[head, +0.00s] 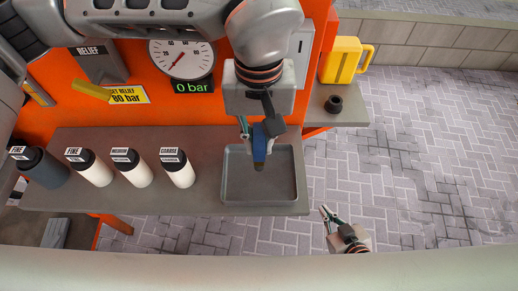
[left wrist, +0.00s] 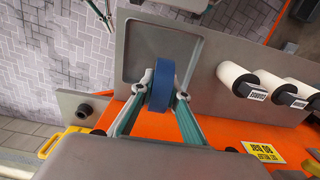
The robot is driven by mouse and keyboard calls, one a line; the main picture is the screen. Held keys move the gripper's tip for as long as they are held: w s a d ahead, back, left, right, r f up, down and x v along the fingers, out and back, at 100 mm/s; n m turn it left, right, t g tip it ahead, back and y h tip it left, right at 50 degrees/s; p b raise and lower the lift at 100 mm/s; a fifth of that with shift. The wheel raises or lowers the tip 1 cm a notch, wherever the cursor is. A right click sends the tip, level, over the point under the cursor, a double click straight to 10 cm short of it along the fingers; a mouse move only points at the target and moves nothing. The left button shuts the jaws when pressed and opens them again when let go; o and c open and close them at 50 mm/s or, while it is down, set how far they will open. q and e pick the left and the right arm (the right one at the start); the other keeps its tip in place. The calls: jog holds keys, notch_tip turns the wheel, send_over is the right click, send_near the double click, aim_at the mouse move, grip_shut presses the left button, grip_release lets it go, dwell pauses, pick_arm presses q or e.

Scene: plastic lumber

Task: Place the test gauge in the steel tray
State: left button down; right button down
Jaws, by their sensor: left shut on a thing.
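My left gripper (head: 257,132) is shut on a round blue thing (head: 260,147), which I take to be the test gauge. It is seen edge-on, with a darker lower end pointing down. The left wrist view shows the blue body (left wrist: 161,84) between the two fingertips (left wrist: 163,97). The steel tray (head: 230,190) is a shallow grey square at the right end of the shelf, and it also shows in the left wrist view (left wrist: 135,50). The gauge is over the tray's back part; I cannot tell if it touches. My right gripper (head: 327,214) is low, right of the tray, apparently empty; its opening is unclear.
Several labelled cylinders (head: 132,168) stand on the grey shelf left of the tray. Behind is an orange panel with a dial (head: 181,59) and a "0 bar" display (head: 194,87). A yellow jug (head: 341,60) and a dark ring (head: 333,104) sit on a side ledge.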

pick_arm(q)
jog(key=shift+f, duration=1.9)
jog(key=shift+f, duration=0.1)
jog(key=c, duration=2)
grip_release()
jog(key=shift+o, duration=0.2)
jog(key=shift+r, duration=0.4)
notch_tip(320, 180, up, 11)
jog(key=shift+f, duration=0.1)
jog(key=shift+r, duration=0.35)
